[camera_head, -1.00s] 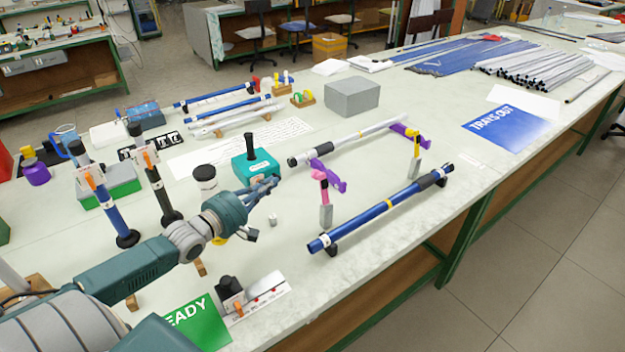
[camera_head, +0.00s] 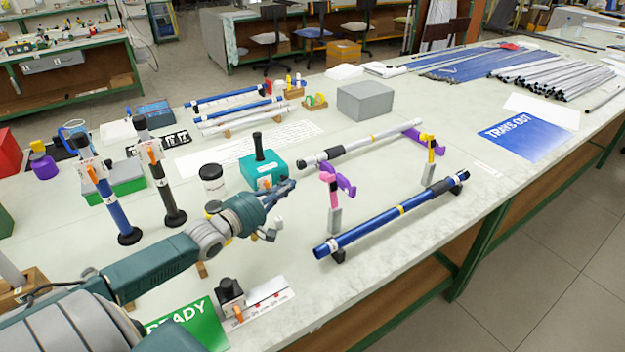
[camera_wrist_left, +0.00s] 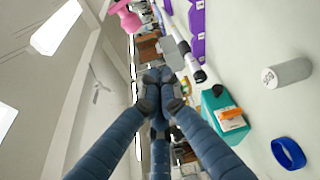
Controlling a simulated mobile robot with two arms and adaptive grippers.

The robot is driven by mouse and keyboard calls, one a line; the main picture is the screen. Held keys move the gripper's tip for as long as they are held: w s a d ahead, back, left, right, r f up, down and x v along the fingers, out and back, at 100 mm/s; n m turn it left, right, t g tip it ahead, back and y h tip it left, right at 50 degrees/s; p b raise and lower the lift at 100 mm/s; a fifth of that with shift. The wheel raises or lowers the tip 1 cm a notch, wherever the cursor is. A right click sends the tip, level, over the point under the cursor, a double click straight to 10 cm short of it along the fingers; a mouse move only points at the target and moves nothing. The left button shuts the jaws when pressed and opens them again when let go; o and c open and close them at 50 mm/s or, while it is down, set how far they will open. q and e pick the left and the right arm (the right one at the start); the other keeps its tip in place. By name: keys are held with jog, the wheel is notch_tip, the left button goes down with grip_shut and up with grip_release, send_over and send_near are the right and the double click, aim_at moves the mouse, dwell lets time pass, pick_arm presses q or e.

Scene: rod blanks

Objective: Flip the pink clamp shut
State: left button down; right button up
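The pink clamp (camera_head: 333,192) stands on a grey post (camera_head: 335,220) between the silver tube and the blue tube, with its pink part upright above the post. A purple holder (camera_head: 346,185) is just behind it. In the left wrist view the pink clamp (camera_wrist_left: 125,18) shows at the top edge. My left gripper (camera_head: 288,189) is left of the pink clamp, a short gap from it. In the left wrist view its blue fingers (camera_wrist_left: 160,92) come together at the tips, with nothing visible between them. My right gripper is not in view.
The blue tube (camera_head: 385,220) lies right of the pink clamp, the silver tube (camera_head: 365,144) behind it. A yellow clamp (camera_head: 431,146) stands farther along. A teal box (camera_head: 263,172) sits behind my gripper.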

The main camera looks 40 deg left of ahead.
aim_at(330, 192)
pick_arm(q)
jog(key=w+d+p, duration=0.2)
jog(key=w+d, duration=0.2)
jog(key=w, duration=0.2)
jog(key=shift+r+p, duration=0.2)
jog(key=shift+p, duration=0.15)
jog(key=shift+w, duration=0.15)
